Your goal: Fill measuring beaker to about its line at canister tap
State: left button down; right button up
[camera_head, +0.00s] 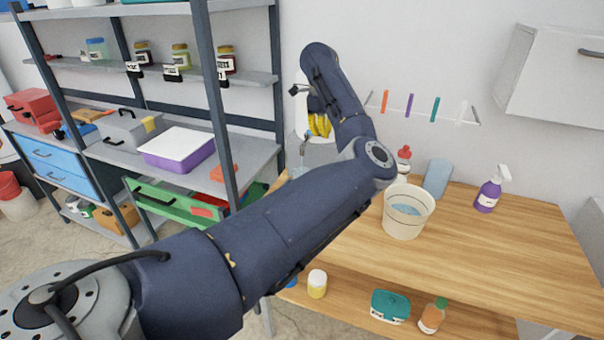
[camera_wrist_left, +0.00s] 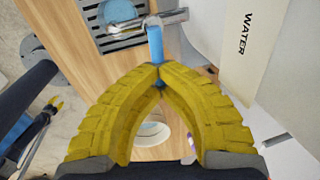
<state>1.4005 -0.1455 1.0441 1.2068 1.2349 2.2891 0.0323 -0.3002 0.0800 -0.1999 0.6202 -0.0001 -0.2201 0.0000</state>
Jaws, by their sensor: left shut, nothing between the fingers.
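My left gripper (camera_head: 319,126) has yellow fingers. They are shut with nothing between them, tips meeting at the tap's blue lever (camera_wrist_left: 155,45) in the left wrist view. The metal tap (camera_wrist_left: 168,19) sticks out from the white canister (camera_wrist_left: 250,45), labelled WATER. In the head view the canister (camera_head: 301,118) is partly hidden behind my gripper and arm. A round vessel with blue content, apparently the measuring beaker (camera_wrist_left: 118,14), sits under the tap on a slatted grey tray (camera_wrist_left: 112,40). Its line and fill level cannot be made out. My right gripper is not in view.
A cream bucket (camera_head: 394,222) with blue water stands on the wooden bench (camera_head: 500,255). A shelf rack (camera_head: 215,100) is at left. The bench's front right is clear.

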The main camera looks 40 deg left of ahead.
pick_arm(q)
jog(key=shift+w+f+n, duration=0.2)
jog(key=shift+n, duration=0.5)
jog(key=shift+w, duration=0.1)
jog(key=c, duration=2.1)
grip_release()
jog(key=o, duration=0.5)
jog(key=shift+w, duration=0.1)
jog(key=shift+r, duration=0.1)
jog(key=r, duration=0.4)
jog(key=s+r, duration=0.1)
jog(key=r, duration=0.2)
jog(key=s+r, duration=0.1)
jog(key=r, duration=0.3)
jog(key=shift+s+d+r, duration=0.1)
jog(key=shift+d+r, duration=0.25)
